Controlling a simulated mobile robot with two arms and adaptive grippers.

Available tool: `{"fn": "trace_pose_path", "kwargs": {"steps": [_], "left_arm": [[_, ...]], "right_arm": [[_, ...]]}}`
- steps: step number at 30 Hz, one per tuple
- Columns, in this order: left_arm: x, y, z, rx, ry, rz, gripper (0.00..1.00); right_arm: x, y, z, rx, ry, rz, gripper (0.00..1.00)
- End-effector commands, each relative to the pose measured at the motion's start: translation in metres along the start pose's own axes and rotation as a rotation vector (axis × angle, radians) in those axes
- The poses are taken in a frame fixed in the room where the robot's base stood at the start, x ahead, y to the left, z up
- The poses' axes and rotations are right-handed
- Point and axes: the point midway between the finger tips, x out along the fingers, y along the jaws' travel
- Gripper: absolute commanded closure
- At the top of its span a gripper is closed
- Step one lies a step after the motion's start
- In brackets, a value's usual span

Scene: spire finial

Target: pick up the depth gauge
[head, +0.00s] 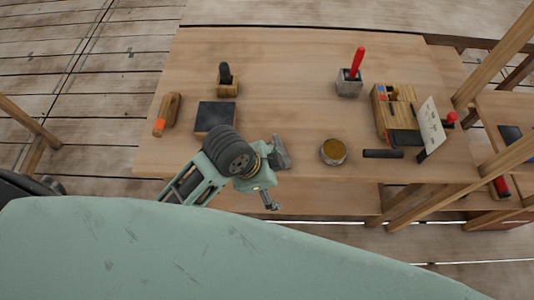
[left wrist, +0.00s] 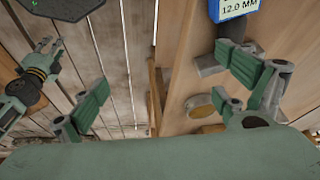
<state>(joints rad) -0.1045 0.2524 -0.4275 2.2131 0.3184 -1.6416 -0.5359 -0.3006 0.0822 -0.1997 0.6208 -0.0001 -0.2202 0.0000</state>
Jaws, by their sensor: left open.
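I cannot single out the depth gauge for certain. A blue panel (left wrist: 238,8) reading "12.0 MM" is cut off by the top edge of the left wrist view and may be its display. A short dark bar (head: 383,154) lies on the table right of a round brass tin (head: 333,151). My left gripper (head: 275,177) is open and empty over the table's front edge, left of the tin. Its spread fingers show in the left wrist view (left wrist: 170,90). An arm at the left of that view ends in a gripper (left wrist: 42,50), apparently my right; its opening is unclear.
The wooden table (head: 290,100) holds a wooden block with tools (head: 395,110), a white card (head: 431,127), a grey cup with a red handle (head: 349,82), a dark square plate (head: 215,118) and an orange-tipped wooden piece (head: 167,114). The table's middle is clear. Wooden beams stand at right.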

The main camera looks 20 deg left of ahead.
Motion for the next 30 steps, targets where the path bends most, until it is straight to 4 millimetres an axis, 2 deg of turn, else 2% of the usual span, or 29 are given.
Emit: {"fn": "trace_pose_path", "kwargs": {"steps": [3, 6, 12, 15, 18, 23, 30], "left_arm": [[0.006, -0.013, -0.025, 0.293, -0.01, 0.043, 0.08], [0.011, -0.027, -0.038, 0.567, -0.04, 0.091, 0.08], [0.006, -0.071, -0.039, 1.035, -0.143, 0.2, 0.08], [-0.001, -0.095, -0.033, 1.191, -0.191, 0.254, 0.08], [-0.009, -0.114, -0.028, 1.291, -0.223, 0.296, 0.08], [-0.013, -0.126, -0.022, 1.358, -0.243, 0.331, 0.08], [0.008, -0.124, -0.013, 1.363, -0.243, 0.336, 0.08]], "right_arm": [[0.0, 0.0, 0.0, 0.0, 0.0, 0.0, 0.59], [0.0, 0.0, 0.0, 0.0, 0.0, 0.0, 0.59], [0.0, 0.0, 0.0, 0.0, 0.0, 0.0, 0.59], [0.0, 0.0, 0.0, 0.0, 0.0, 0.0, 0.59], [0.0, 0.0, 0.0, 0.0, 0.0, 0.0, 0.59], [-0.001, -0.001, 0.0, 0.0, 0.0, -0.001, 0.59], [-0.007, -0.002, -0.001, 0.001, 0.0, -0.003, 0.59]]}}
